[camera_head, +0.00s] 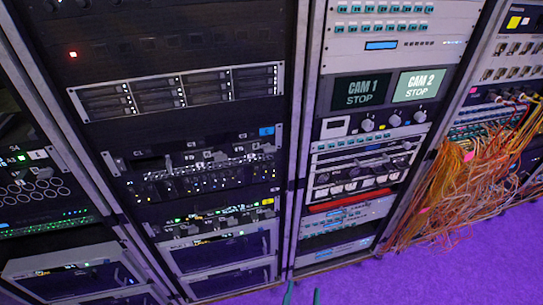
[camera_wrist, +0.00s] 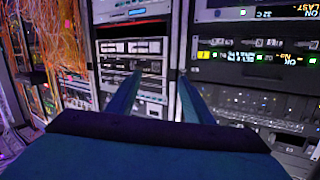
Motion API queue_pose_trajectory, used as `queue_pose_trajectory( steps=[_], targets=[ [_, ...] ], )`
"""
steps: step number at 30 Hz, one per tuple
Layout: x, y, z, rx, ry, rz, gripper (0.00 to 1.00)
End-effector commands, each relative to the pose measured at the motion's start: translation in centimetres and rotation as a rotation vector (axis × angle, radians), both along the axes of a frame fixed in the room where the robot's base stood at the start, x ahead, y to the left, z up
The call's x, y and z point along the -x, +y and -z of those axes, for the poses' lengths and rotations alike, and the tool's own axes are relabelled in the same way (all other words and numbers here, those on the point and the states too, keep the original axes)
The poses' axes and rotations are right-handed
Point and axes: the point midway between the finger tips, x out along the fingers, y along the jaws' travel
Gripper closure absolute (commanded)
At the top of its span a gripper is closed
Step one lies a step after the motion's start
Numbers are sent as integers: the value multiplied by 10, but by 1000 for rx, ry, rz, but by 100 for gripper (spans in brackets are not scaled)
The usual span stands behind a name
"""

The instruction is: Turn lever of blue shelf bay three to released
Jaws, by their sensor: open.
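A dark shelf (camera_head: 205,170) in the middle-left rack carries a blue tag (camera_head: 266,131) at its upper right. Small pale labels run along its top, too small to read surely. Grey lever-like handles (camera_head: 168,162) stick out along its front. I cannot tell which one belongs to bay three or how it is turned. My gripper (camera_head: 302,296) shows only as two teal fingertips at the bottom edge, below and right of the shelf, apart from it. In the wrist view my gripper (camera_wrist: 158,78) is open, with nothing between its fingers and rack fronts beyond.
A rack with two monitors (camera_head: 390,88) and a red strip (camera_head: 354,200) stands right of the shelf's rack. Loose orange cables (camera_head: 460,185) hang farther right. A drive unit (camera_head: 180,92) sits above the shelf. The purple floor (camera_head: 440,265) is clear in front.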

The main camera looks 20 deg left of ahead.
Motion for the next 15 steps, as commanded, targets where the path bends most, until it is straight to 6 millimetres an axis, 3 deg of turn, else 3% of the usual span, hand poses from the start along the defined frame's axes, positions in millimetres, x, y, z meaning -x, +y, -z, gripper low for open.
queue_pose_trajectory(
  steps=[1,6,15],
  targets=[
    [-19,3,-11,-9,-17,-15,53],
    [-66,19,-43,-27,-47,-85,53],
    [-133,60,-122,-23,-114,-258,53]
  ],
)
